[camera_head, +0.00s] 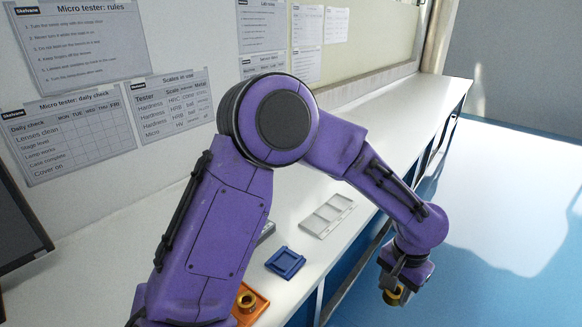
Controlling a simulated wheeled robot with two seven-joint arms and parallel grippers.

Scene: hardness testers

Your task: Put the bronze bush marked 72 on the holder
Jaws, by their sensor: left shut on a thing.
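My left gripper (394,289) is at the lower right of the head view, at the end of the purple arm. It is shut on a bronze bush (396,296), held out beyond the front edge of the bench, over the blue floor. No mark can be read on this bush. Another bronze bush (246,300) sits on an orange tray (254,314) at the bottom, partly hidden by my arm. A small blue square holder (285,263) lies on the bench, apart from the gripper. I cannot tell whether it is the holder named. My right gripper is out of view.
A pale compartmented tray (328,215) lies on the white bench (375,120) behind the blue holder. A grey object (267,231) is mostly hidden behind my arm. A dark screen (18,225) stands at the left edge. The far bench is clear.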

